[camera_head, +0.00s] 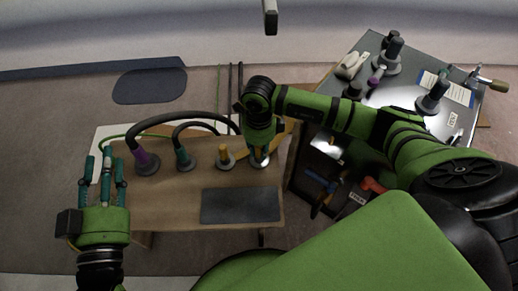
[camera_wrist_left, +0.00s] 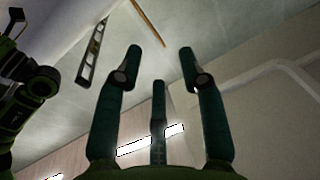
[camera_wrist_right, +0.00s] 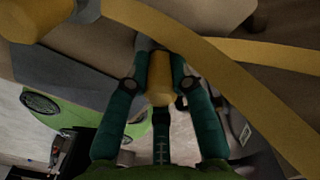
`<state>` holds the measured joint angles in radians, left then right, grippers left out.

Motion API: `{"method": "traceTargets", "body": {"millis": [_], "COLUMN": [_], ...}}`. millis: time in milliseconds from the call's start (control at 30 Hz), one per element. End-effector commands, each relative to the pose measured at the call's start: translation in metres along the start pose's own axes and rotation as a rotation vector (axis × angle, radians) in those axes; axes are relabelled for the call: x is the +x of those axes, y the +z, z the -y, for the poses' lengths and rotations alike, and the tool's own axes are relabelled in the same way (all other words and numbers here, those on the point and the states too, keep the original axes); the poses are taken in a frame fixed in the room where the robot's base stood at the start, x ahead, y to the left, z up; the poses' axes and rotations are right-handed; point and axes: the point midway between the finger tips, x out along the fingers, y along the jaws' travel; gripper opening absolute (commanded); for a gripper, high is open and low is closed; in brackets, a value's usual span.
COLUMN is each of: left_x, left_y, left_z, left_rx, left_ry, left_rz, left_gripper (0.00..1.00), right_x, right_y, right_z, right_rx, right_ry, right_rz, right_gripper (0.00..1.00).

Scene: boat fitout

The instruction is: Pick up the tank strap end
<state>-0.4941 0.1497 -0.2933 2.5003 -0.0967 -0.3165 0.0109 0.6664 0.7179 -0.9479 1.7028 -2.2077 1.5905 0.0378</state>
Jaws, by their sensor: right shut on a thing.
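The tank strap end, a yellow cylindrical piece (camera_wrist_right: 160,78), sits between the fingers of my right gripper (camera_wrist_right: 161,72) in the right wrist view. The fingers are shut on it. A flat yellow strap (camera_wrist_right: 235,75) runs past it to the lower right. In the head view my right gripper (camera_head: 259,158) points down at the right end of the wooden bench, and the arm hides most of the piece. My left gripper (camera_head: 104,172) is open and empty at the bench's left edge. Its spread fingers also show in the left wrist view (camera_wrist_left: 160,75).
The wooden bench (camera_head: 150,208) carries a purple-collared hose end (camera_head: 146,160), a teal-collared one (camera_head: 184,158), a yellow post on a grey base (camera_head: 225,157) and a dark mat (camera_head: 240,205). A grey-topped cart (camera_head: 400,95) with several fittings stands at the right.

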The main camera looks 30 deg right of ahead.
Motion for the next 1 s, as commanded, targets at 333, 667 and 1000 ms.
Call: {"method": "traceTargets", "body": {"millis": [333,667,1000], "left_x": [-0.018,-0.064,-0.081], "left_y": [0.068,0.129,0.144], "left_z": [0.017,0.028,0.03], "left_rx": [-0.014,-0.039,-0.047], "left_ry": [-0.038,-0.065,-0.071], "left_rz": [0.373,0.748,0.854], "left_gripper": [0.4,0.4,0.4], "right_x": [-0.043,-0.086,-0.097], "right_y": [0.001,0.001,0.0], "right_z": [0.001,0.001,0.0], "right_rx": [-0.001,0.0,0.0], "right_ry": [-0.003,-0.002,0.0], "right_rz": [0.003,0.002,0.001], "right_gripper": [0.0,0.0,0.0]}}
